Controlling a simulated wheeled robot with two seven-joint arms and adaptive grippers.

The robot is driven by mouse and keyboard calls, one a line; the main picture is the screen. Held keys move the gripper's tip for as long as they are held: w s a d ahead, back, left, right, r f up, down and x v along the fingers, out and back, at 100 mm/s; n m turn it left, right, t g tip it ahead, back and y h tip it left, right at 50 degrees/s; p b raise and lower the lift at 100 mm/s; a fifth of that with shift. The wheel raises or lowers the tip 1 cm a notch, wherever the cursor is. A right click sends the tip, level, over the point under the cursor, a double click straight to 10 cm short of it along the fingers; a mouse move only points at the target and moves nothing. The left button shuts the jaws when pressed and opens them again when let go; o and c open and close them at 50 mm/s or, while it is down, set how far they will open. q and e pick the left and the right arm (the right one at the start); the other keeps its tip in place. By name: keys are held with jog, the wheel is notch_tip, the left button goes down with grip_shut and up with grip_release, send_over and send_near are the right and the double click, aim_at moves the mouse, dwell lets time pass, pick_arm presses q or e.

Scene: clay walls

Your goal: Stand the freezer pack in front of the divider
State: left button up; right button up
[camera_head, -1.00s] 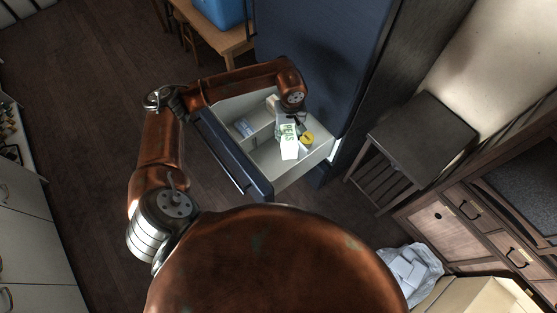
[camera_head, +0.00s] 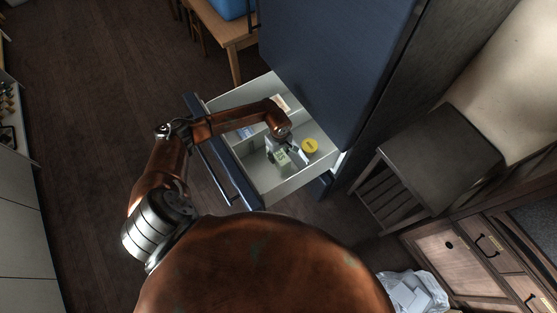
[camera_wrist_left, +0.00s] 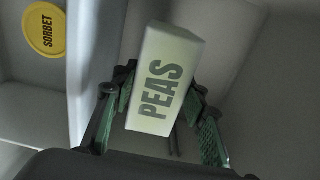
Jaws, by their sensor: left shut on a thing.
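The freezer pack is a pale box marked PEAS (camera_head: 281,158). It is low inside the open freezer drawer (camera_head: 285,192), in the front right part. My left gripper (camera_head: 279,148) reaches down into the drawer and is shut on the pack. In the left wrist view, the pack (camera_wrist_left: 160,85) sits between the green finger pads, its lettered face towards the camera. A pale upright panel, which looks like the divider (camera_wrist_left: 92,50), stands between the pack and a yellow-lidded SORBET tub (camera_wrist_left: 45,30). Whether the pack touches the drawer floor cannot be told. My right gripper is not in view.
The sorbet tub (camera_head: 309,146) stands right of the pack. A blue-and-white pack (camera_head: 244,132) lies in the drawer's left part, partly behind my arm. The blue fridge (camera_head: 325,60) rises behind the drawer. A dark side table (camera_head: 440,155) stands at right.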

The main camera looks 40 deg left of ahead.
pick_arm(q)
notch_tip(320, 180, down, 5)
jog(key=shift+r+b, duration=0.1)
jog(key=shift+b, duration=0.4)
jog(key=shift+r, duration=0.1)
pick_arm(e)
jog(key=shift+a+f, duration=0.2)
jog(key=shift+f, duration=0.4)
pick_arm(q)
jog(key=shift+f, duration=0.2)
jog(key=o, duration=1.4)
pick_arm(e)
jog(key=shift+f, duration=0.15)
pick_arm(q)
jog(key=shift+r, duration=0.3)
notch_tip(320, 180, up, 12)
jog(key=p, duration=0.2)
jog(key=shift+f+p, duration=0.15)
jog(key=shift+p, duration=0.25)
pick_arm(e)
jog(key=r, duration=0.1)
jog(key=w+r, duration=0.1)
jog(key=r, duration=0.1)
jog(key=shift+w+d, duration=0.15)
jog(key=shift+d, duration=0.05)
